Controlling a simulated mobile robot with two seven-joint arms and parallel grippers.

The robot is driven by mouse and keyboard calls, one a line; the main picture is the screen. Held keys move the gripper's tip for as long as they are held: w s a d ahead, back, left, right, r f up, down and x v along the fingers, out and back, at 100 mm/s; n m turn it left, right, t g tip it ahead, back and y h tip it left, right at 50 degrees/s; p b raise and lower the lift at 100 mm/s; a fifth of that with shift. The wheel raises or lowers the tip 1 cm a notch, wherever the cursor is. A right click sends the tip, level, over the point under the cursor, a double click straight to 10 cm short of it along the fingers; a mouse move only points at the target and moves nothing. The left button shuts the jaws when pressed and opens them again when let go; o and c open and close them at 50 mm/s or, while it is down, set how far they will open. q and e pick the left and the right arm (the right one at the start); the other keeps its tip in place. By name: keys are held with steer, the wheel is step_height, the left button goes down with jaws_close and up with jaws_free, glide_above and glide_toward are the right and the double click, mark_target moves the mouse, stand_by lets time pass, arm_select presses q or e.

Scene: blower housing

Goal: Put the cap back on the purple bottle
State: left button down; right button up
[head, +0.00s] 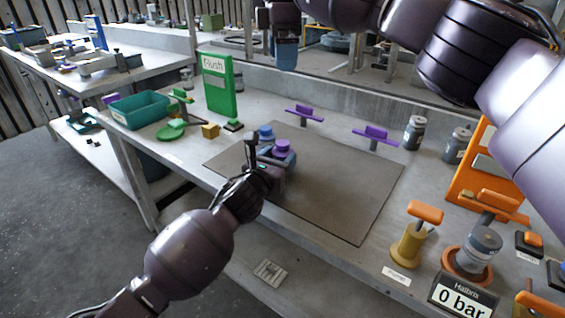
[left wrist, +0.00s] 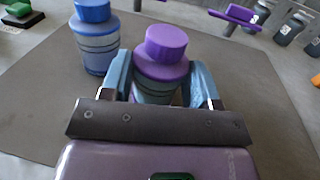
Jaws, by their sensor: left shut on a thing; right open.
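The purple bottle (left wrist: 158,70) stands between the blue fingers of my left gripper (left wrist: 165,88), which is shut on its body. A purple cap (left wrist: 166,42) sits on top of the bottle; I cannot tell whether it is tight. In the head view the purple cap (head: 282,146) shows just beyond my left gripper (head: 273,162), above the grey mat, and the bottle's body is mostly hidden. A blue bottle (left wrist: 98,45) with a blue cap stands close by to the left. My right gripper (head: 285,55) hangs at the top of the head view, open and empty, apart from the bottles.
The grey mat (head: 345,205) is clear to the right of the bottles. Two purple-handled fixtures (head: 305,114) stand along its back. A green "Flush" panel (head: 218,85) and teal bin (head: 139,110) are left; orange-handled fixtures and a gauge (head: 460,297) are right.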

arm_select(q)
steer(key=shift+c, duration=1.4)
jaws_free()
arm_select(e)
steer(key=shift+r, duration=0.1)
arm_select(q)
steer(key=shift+s+a, duration=0.1)
steer(key=shift+s, duration=0.05)
steer(key=p+v, duration=0.3)
steer(key=v, duration=0.6)
steer(key=shift+s+a+r, duration=0.1)
steer(key=shift+r, duration=0.05)
steer(key=shift+s+a, duration=0.15)
steer(key=shift+s, duration=0.3)
steer(key=shift+s+a, duration=0.1)
arm_select(e)
step_height(320, 180, up, 10)
steer(key=s+t, duration=0.1)
steer(key=s, duration=0.2)
steer(key=shift+r, duration=0.25)
arm_select(q)
steer(key=shift+f, duration=0.2)
